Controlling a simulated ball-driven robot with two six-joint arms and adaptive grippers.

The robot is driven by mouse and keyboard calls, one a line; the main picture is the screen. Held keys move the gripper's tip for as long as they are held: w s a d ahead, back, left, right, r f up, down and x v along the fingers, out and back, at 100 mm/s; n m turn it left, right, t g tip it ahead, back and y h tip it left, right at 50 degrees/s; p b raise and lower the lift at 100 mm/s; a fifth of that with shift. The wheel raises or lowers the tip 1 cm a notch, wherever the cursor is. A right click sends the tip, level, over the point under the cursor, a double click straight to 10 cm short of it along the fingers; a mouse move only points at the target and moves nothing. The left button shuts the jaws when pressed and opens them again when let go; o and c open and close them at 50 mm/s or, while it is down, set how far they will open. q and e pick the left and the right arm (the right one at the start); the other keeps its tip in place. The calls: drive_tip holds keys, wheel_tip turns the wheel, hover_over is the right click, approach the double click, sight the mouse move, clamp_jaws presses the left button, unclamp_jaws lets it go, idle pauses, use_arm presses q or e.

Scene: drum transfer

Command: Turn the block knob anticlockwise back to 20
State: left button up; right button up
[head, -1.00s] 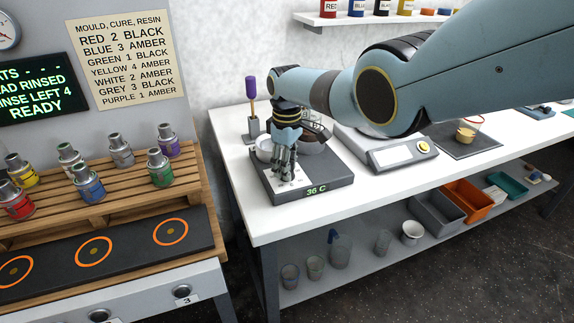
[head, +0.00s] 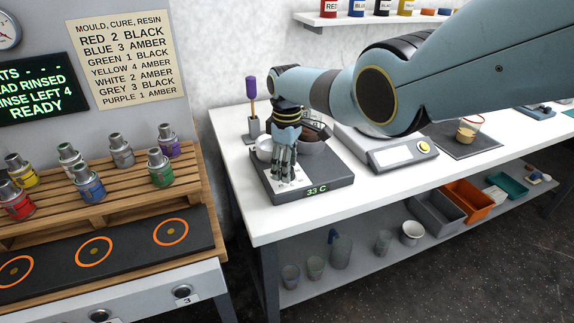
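The dark heating block (head: 330,180) sits at the left end of the white bench. Its green display (head: 317,191) reads 33 C. My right gripper (head: 284,178) points down over the white panel (head: 294,191) on the block's front left. The gripper covers the knob, so I cannot see the knob or its pointer. The fingers look close together, but whether they are closed on the knob is hidden. My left gripper is not in view.
A white cup (head: 264,148) and a dark pan (head: 312,142) stand on the block behind the gripper. A purple-handled tool (head: 251,95) stands in a holder behind it. A scale (head: 390,152) is to the right. Small metal cans (head: 162,170) stand on the wooden rack at left.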

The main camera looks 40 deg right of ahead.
wheel_tip(320, 180, up, 12)
idle(0.7)
idle(0.4)
